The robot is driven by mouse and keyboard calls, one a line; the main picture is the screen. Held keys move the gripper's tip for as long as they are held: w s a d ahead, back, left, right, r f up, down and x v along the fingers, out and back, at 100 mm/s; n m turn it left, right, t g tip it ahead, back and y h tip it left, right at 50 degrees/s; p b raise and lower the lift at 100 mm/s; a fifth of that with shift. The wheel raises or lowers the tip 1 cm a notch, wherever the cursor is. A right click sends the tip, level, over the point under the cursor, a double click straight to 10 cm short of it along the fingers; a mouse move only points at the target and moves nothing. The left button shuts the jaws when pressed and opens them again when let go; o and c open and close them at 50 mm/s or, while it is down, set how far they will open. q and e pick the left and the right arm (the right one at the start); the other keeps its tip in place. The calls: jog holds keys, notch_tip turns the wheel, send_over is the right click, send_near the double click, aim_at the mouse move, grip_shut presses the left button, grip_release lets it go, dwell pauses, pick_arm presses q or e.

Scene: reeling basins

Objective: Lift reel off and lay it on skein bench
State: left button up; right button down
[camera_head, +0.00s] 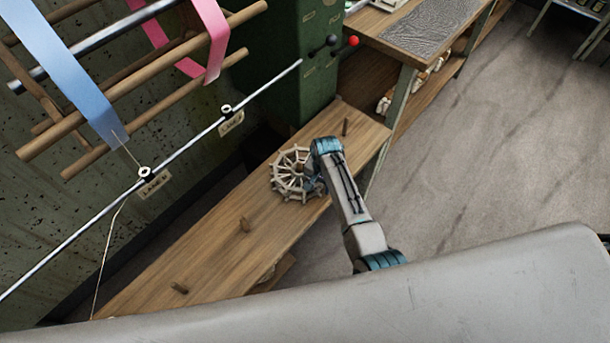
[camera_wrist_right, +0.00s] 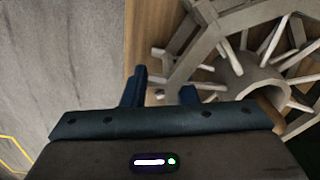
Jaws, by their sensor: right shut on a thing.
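The reel (camera_head: 283,184), a pale wooden wheel with several spokes and short rim bars, shows over the long wooden skein bench (camera_head: 185,255), its round face turned up. I cannot tell whether it rests on the wood or hangs just above it. My right gripper (camera_head: 312,181) is at the reel's right side, its fingers mostly hidden by the wrist. In the right wrist view, my blue fingers (camera_wrist_right: 161,92) are closed about a pale part at the edge of the reel (camera_wrist_right: 205,40). The reel's hub shows to their right. My left gripper is not in view.
Upright pegs stand on the bench, one (camera_head: 244,225) left of the reel and one (camera_head: 346,127) beyond it. A metal rod (camera_head: 190,143) with labelled rings crosses on the left, below blue (camera_head: 60,65) and pink ribbons. A green cabinet (camera_head: 290,75) stands behind. Grey floor is open at right.

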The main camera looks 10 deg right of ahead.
jog(key=shift+r, duration=0.15)
notch_tip(320, 180, up, 18)
jog(key=b, duration=0.1)
dwell(0.4)
